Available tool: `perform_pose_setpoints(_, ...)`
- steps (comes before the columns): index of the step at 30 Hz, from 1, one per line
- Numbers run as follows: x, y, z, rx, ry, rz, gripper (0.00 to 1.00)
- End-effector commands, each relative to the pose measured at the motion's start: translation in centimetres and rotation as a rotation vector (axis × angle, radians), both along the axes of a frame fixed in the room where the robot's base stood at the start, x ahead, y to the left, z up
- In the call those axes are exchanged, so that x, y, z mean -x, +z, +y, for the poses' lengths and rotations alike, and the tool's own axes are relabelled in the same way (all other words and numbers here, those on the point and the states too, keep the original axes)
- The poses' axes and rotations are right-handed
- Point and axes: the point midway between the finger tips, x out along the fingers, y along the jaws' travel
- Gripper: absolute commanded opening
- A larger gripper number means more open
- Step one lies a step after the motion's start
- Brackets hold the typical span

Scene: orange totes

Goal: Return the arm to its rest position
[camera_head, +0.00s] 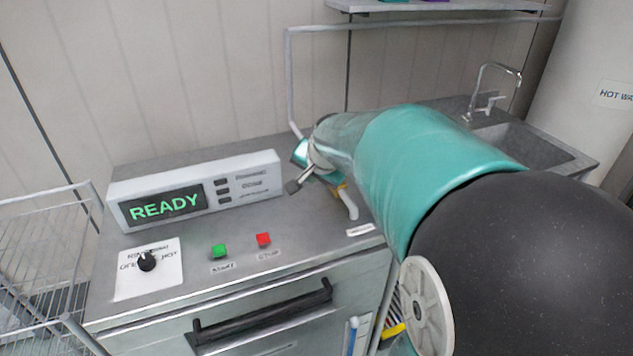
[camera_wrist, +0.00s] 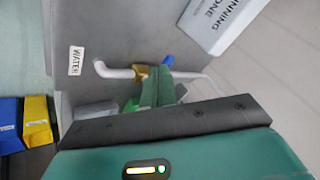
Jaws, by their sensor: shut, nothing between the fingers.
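My arm reaches from the lower right of the head view over the grey counter, with its far end by a white water pipe (camera_head: 348,203). In the wrist view, my gripper (camera_wrist: 157,88) is shut and empty. Its green fingers overlap the view of the white pipe (camera_wrist: 115,72) and its yellow fitting. A blue piece (camera_wrist: 167,61) shows just beyond the fingertips. I cannot tell whether the fingers touch the pipe or fitting. In the head view, the arm hides much of the gripper.
A machine display (camera_head: 165,207) reads READY, above green (camera_head: 219,251) and red (camera_head: 264,239) buttons and a black knob (camera_head: 147,261). A wire rack (camera_head: 40,250) stands left. A sink (camera_head: 530,145) and faucet are behind the arm. Blue and yellow bins (camera_wrist: 36,120) show in the wrist view.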

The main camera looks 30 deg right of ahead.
Motion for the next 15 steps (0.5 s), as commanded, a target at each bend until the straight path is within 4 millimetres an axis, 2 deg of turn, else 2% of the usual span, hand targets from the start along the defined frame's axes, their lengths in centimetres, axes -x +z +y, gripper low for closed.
perform_pose_setpoints(15, 0.51, 0.44, 0.35, 0.000, 0.000, 0.001, 0.00)
